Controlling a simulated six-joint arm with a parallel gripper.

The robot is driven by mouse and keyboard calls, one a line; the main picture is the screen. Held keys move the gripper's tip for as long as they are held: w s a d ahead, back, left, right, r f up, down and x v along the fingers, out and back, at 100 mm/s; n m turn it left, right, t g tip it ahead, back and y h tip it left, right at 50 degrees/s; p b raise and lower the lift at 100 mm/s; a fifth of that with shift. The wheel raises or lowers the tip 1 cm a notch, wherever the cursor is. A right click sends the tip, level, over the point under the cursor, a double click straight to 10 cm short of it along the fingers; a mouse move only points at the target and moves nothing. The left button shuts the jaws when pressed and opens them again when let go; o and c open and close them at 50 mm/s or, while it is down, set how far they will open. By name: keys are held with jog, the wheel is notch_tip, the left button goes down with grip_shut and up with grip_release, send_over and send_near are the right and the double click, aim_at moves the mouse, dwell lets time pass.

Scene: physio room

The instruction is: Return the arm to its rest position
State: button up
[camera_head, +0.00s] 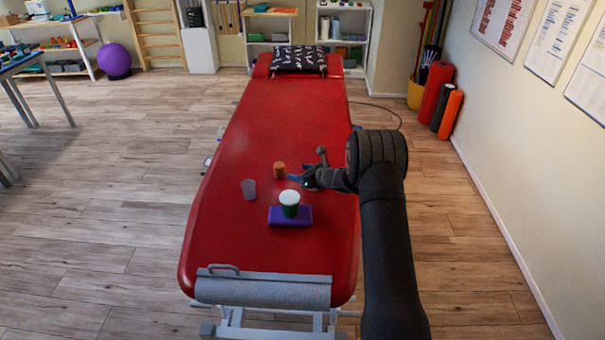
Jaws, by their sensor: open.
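My gripper (300,178) is at the end of my dark arm, which reaches in from the lower right over the red treatment table (245,125). Its fingers point left and look open, with nothing seen between them. An orange-brown cylinder (279,170) stands on the table just left of the fingertips, apart from them as far as I can tell.
A dark patterned pillow (299,58) lies at the table's far end, and a grey roll (263,289) at its near end. Rolled mats (436,95) lean by the right wall. The red surface between the cylinder and the pillow is clear. Open floor (100,190) lies left.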

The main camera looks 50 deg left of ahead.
aim_at(283, 169)
jog(key=shift+d+r, duration=0.15)
jog(key=shift+d, duration=0.3)
jog(key=shift+a, duration=0.1)
jog(key=x, duration=1.1)
jog(key=shift+a, duration=0.25)
jog(key=shift+a+f, duration=0.15)
jog(key=shift+f, duration=0.2)
